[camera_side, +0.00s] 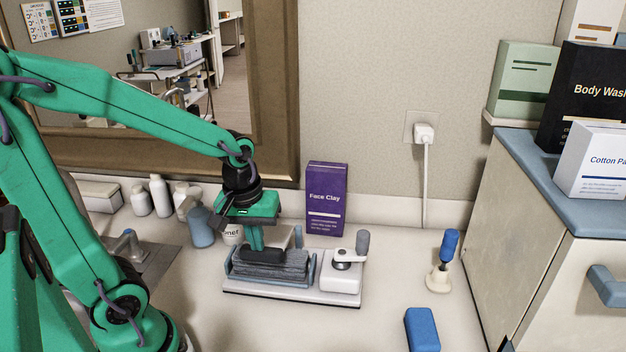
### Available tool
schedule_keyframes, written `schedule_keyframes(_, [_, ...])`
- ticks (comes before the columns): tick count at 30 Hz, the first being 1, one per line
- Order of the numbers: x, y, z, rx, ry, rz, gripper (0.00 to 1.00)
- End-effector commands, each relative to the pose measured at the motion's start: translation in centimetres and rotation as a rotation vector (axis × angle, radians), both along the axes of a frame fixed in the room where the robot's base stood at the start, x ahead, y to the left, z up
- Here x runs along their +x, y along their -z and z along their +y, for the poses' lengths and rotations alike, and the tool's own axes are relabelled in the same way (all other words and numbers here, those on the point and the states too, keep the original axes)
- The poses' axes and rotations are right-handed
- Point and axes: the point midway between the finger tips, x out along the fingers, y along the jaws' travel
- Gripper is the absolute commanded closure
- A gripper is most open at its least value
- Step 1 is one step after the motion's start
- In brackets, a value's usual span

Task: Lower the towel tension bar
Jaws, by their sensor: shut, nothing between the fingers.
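A white-based towel device (292,293) stands on the counter in the middle of the view. A folded or rolled grey towel (270,270) lies in it between blue-grey side pieces (311,268). A crank with a grey handle (362,243) stands on its white right-hand block (340,280). My gripper (258,252) points down over the towel's back part, shut, with a dark piece at its lower end close to or touching the towel. I cannot clearly pick out the tension bar; my gripper hides part of that area.
A purple Face Clay box (327,199) stands behind the device. A blue-handled tool (447,252) and a blue block (422,329) are at the right, before a cabinet (520,230). The front counter is clear.

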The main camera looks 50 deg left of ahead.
Motion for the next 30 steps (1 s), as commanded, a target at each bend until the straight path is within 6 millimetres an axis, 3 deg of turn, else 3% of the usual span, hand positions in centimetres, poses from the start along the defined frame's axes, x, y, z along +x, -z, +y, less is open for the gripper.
schedule_keyframes(17, [0.3, -1.1, 0.2, 0.001, 0.0, -0.004, 1.0])
schedule_keyframes(30, [0.2, -7.3, 0.1, 0.001, 0.001, -0.007, 1.0])
